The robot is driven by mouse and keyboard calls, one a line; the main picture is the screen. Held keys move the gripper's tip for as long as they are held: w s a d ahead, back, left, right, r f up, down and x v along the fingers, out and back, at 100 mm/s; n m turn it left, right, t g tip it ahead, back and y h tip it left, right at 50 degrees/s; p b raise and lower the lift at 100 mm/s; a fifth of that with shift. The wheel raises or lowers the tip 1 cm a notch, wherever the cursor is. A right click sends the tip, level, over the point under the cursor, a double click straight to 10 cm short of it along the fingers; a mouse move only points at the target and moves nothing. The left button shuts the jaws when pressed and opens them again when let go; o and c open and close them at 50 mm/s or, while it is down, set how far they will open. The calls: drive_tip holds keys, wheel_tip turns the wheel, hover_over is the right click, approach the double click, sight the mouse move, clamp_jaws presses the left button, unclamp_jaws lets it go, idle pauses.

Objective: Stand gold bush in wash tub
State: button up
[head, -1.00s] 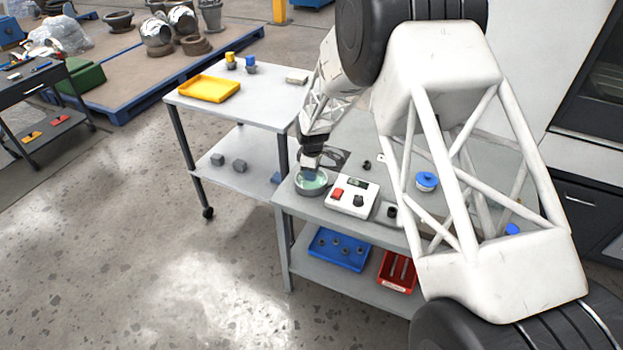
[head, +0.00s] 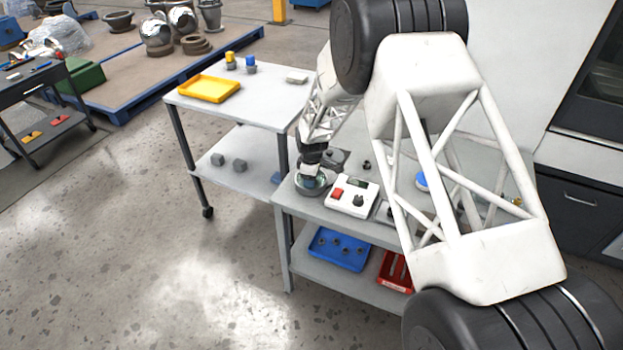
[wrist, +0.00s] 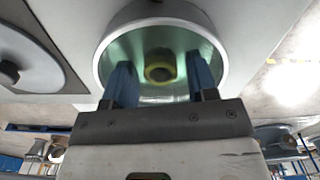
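The wash tub (head: 298,190) is a round grey tub at the left end of the front bench. In the wrist view the wash tub (wrist: 104,62) has a pale metal rim and greenish liquid inside. The gold bush (wrist: 160,67) is a small yellow ring with a dark bore, near the middle of the tub. It appears to stand on the tub floor. My gripper (wrist: 160,82) reaches over the rim with its two blue fingers apart, one on each side of the bush, with visible gaps. In the head view my gripper (head: 310,182) is down at the tub and hides the bush.
A white control box (head: 352,197) with a red button stands right of the tub. A grey round-based thing (wrist: 10,72) lies beside the tub. The side table (head: 265,97) carries a yellow tray (head: 208,89) and two small capped parts. Blue (head: 338,250) and red (head: 396,271) bins sit below.

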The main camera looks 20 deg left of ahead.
drive_tip(key=shift+o, duration=0.4)
drive_tip(key=shift+r, duration=0.1)
wheel_tip(320, 180, up, 12)
idle(0.6)
idle(0.8)
